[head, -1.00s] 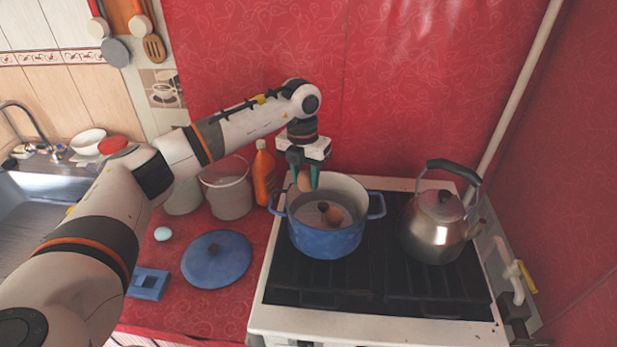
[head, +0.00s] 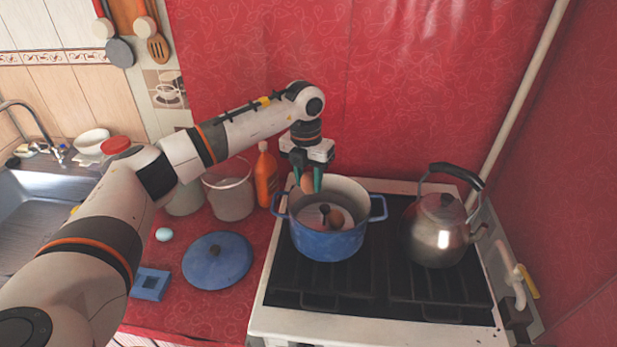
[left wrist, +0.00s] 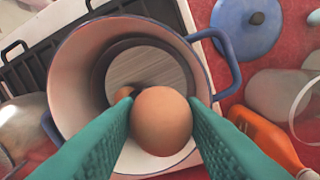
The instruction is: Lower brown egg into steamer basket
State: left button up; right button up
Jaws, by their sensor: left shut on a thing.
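My left gripper (head: 305,178) is shut on a brown egg (head: 307,183). It holds the egg above the far left part of a blue pot (head: 326,243) on the stove. In the left wrist view the egg (left wrist: 161,121) sits between the green fingers, over the pot's pale inner wall. A round grey steamer basket (left wrist: 143,68) with a dark centre post lies inside the pot. Another brown egg (head: 335,219) rests in the basket beside the post. In the left wrist view it is mostly hidden behind the held egg. My right gripper is not in view.
A steel kettle (head: 440,232) stands on the stove right of the pot. An orange bottle (head: 265,176) and a pale bucket (head: 230,190) stand left of the pot. A blue lid (head: 217,260), a pale blue egg (head: 164,234) and a blue square holder (head: 150,284) lie on the red counter.

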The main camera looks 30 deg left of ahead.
aim_at(324, 219)
pick_arm(q)
jog(key=shift+f+b, duration=0.55)
jog(key=shift+f, duration=0.35)
jog(key=shift+f+b, duration=1.25)
jog(key=shift+f, duration=0.8)
jog(key=shift+f, duration=0.15)
jog(key=o, duration=0.7)
